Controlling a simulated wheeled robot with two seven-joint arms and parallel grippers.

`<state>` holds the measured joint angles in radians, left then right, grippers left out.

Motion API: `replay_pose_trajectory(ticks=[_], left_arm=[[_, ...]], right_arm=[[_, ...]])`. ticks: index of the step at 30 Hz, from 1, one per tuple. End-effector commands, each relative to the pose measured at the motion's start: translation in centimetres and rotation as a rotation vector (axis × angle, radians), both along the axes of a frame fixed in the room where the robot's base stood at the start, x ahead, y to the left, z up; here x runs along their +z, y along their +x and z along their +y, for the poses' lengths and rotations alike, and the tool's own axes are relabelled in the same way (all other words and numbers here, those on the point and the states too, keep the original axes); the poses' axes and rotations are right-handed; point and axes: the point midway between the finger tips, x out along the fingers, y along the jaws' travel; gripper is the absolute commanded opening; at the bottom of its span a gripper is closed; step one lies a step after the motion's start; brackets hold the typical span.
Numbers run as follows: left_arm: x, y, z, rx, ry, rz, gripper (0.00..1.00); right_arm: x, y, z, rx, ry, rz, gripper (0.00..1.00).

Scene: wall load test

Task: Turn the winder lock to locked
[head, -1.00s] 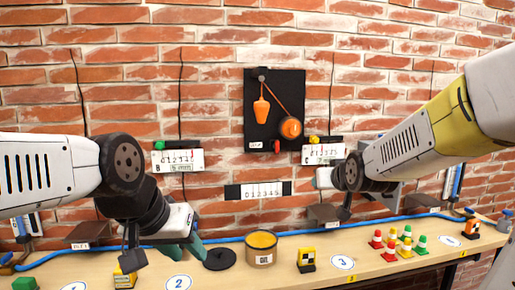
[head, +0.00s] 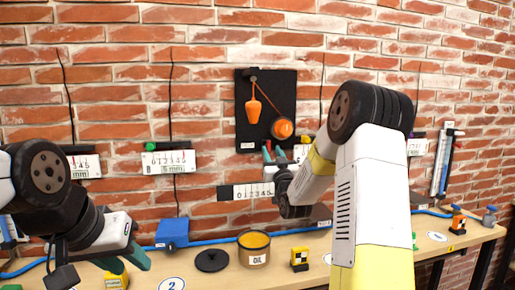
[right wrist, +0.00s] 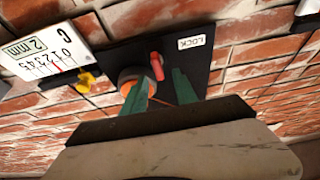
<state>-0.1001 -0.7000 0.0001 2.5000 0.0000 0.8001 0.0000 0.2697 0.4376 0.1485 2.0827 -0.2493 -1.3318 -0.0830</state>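A black wall panel (head: 252,105) carries an orange winder drum (head: 282,128) and a hanging orange weight (head: 254,107) on a cord. The winder lock is a small red lever (right wrist: 157,67) beside the drum (right wrist: 130,78) and near a white LOCK label (right wrist: 191,42). My right gripper (head: 273,152) is at the panel's lower edge. In the right wrist view its green fingers (right wrist: 162,76) are apart, with the red lever between or just beyond their tips; I cannot tell if they touch it. My left gripper (head: 123,261) is open and empty above the bench.
A bench (head: 205,280) runs below the wall, with a blue box (head: 172,233), a black disc (head: 212,260), an OIL can (head: 254,250) and a yellow-black block (head: 299,258). White scales (head: 168,161) hang on the wall beside and below the panel.

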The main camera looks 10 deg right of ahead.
Motion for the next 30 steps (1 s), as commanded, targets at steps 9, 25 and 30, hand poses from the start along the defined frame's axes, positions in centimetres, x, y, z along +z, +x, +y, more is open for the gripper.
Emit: replay_pose_trajectory(ticks=[9, 25, 30], left_arm=[[0.0, 0.0, 0.0, 0.000, 0.000, 0.000, 0.36], [0.0, 0.0, 0.0, 0.000, 0.000, 0.000, 0.36], [0.0, 0.0, 0.0, 0.000, 0.000, 0.000, 0.36]], right_arm=[[1.3, 3.2, 0.1, -0.001, 0.000, 0.001, 0.35], [1.4, 3.4, 0.1, -0.001, 0.000, 0.002, 0.00], [1.3, 3.4, 0.1, -0.001, 0.000, 0.003, 0.00]])
